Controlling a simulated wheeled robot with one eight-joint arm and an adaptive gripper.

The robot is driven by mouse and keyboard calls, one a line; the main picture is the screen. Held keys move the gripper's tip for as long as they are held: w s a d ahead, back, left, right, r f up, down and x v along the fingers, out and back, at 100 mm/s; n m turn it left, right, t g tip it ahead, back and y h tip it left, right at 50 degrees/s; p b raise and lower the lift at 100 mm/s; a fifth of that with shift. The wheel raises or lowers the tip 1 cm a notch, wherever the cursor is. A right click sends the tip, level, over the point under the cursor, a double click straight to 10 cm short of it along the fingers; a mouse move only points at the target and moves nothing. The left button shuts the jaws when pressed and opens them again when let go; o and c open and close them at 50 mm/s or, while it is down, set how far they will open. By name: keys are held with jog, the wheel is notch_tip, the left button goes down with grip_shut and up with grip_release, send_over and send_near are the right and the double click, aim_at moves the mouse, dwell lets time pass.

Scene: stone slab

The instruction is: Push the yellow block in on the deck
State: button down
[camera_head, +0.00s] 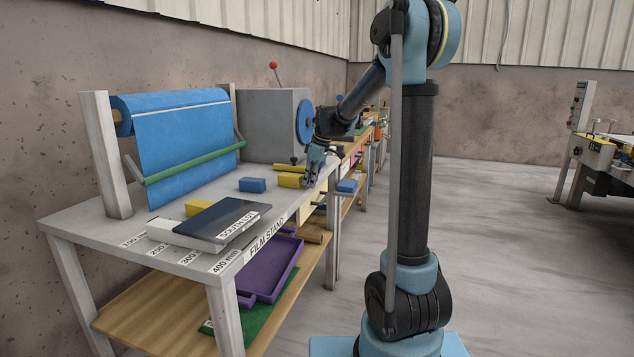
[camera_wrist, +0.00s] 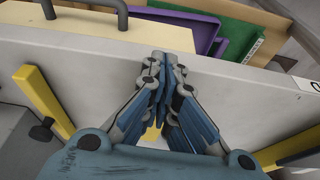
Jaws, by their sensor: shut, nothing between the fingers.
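In the head view, a yellow block (camera_head: 290,180) lies on the grey deck (camera_head: 268,205) near its front edge, just left of my gripper (camera_head: 311,182). A second yellow block (camera_head: 198,208) lies farther left, partly hidden by a dark flat box. In the wrist view, my gripper (camera_wrist: 167,62) is shut and empty, its fingertips together by the deck's edge. A small yellow patch (camera_wrist: 151,134) shows between the finger linkages; most of it is hidden. I cannot tell whether the fingers touch the block.
A blue block (camera_head: 252,185) lies left of the near yellow block. The dark box (camera_head: 223,217), a blue film roll (camera_head: 180,140) and a grey machine (camera_head: 270,125) are on the stand. A purple tray (camera_head: 272,270) sits below.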

aim_at(282, 173)
jog(key=shift+w+a, duration=0.1)
jog(key=shift+a, duration=0.15)
jog(key=w+a, duration=0.1)
jog(key=a, duration=0.2)
jog(key=w+a, duration=0.2)
jog(key=a, duration=0.2)
jog(key=w+a, duration=0.1)
jog(key=a, duration=0.2)
jog(key=shift+w+a, duration=0.25)
jog(key=shift+a, duration=0.15)
